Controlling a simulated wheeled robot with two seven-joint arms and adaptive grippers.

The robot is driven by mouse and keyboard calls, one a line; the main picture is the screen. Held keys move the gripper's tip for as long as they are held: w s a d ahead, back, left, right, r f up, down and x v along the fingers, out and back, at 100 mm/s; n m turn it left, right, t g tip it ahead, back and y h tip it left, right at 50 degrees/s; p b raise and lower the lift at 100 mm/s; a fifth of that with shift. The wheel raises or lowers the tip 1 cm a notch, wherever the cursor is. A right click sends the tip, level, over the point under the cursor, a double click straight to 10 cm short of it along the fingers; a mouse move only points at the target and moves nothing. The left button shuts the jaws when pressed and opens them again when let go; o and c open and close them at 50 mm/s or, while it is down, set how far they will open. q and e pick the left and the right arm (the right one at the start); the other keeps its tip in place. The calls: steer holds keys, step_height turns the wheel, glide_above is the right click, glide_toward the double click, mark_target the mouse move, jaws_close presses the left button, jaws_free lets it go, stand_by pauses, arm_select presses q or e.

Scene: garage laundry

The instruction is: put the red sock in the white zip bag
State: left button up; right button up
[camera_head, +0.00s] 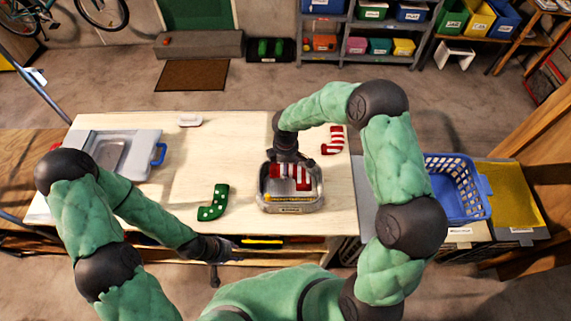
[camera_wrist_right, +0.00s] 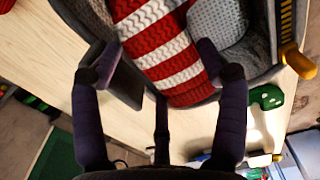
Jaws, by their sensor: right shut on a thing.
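My right gripper (camera_head: 288,158) reaches down over a grey open bag (camera_head: 291,208) at the table's front. It is shut on a red-and-white striped sock, whose knit shows between the fingers in the right wrist view (camera_wrist_right: 165,50). The sock is within the bag's rim; whether it touches the bottom is hidden. A second striped sock (camera_head: 333,140) lies on the table to the right. A pale, whitish case-like bag (camera_head: 90,142) with a clear panel and blue pull (camera_head: 159,154) lies at the left. My left gripper (camera_head: 226,258) is open and empty at the front edge.
A green dotted sock (camera_head: 213,203) lies left of the grey bag. A small white-and-red item (camera_head: 189,121) is at the back. A blue basket (camera_head: 462,203) stands right. The middle table is clear.

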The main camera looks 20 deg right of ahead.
steer(key=shift+w+f, duration=0.15)
steer(key=shift+f, duration=0.25)
steer(key=o, duration=1)
steer(key=shift+r, duration=0.1)
steer(key=shift+r, duration=0.1)
steer(key=shift+r, duration=0.25)
step_height(320, 180, up, 12)
steer(key=shift+r+p, duration=0.25)
steer(key=shift+p, duration=0.2)
